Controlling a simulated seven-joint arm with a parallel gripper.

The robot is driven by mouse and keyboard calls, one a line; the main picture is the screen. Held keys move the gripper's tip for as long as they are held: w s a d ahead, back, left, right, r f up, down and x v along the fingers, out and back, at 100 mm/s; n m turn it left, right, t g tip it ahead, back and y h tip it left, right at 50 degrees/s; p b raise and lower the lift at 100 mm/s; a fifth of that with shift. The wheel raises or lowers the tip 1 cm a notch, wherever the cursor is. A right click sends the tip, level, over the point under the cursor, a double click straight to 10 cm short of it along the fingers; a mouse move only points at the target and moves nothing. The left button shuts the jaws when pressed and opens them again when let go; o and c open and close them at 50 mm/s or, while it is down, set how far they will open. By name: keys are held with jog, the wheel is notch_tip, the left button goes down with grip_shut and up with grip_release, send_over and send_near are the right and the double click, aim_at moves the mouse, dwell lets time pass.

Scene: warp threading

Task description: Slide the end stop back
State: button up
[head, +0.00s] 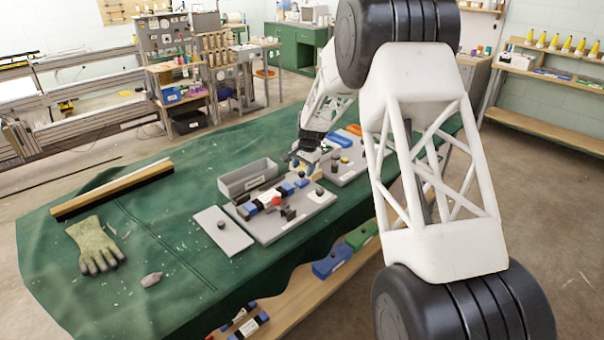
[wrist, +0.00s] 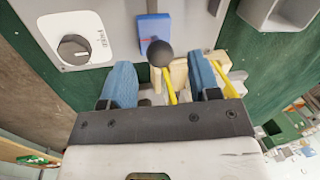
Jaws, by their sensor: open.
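My gripper (head: 303,157) hangs over the back right part of a grey fixture board (head: 262,236) on the green table. In the wrist view my gripper (wrist: 161,76) has its two blue fingers spread apart, with nothing clamped. A dark ball knob (wrist: 160,53) shows between and just beyond the fingertips; I cannot tell the height gap. Pale blocks and yellow strips lie partly hidden behind it. A blue block (wrist: 153,28) sits just beyond the knob. I cannot tell for certain which part is the end stop. A red knob (head: 276,201) stands among blue and dark blocks on the board.
A grey open bin (head: 248,181) stands behind the board. A light plate (head: 222,232) with a dark knob lies left of it. A glove (head: 95,245) and wooden bar (head: 113,190) lie farther left.

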aim_at(304, 175)
jog(key=r, duration=0.4)
jog(key=shift+s+d, duration=0.2)
jog(key=shift+d, duration=0.15)
jog(key=shift+f, duration=0.1)
jog(key=shift+s+a, duration=0.15)
jog(key=c, duration=0.6)
jog(key=shift+s+a+n+h, duration=0.3)
jog(key=shift+s+n+h, duration=0.15)
jog(key=shift+n, duration=0.25)
grip_shut()
jog(key=s+a+r+n+t+h, duration=0.3)
jog(key=s+a+n+t, duration=0.2)
jog(key=s+a+n, duration=0.3)
jog(key=shift+r+n, duration=0.3)
jog(key=shift+n, duration=1.3)
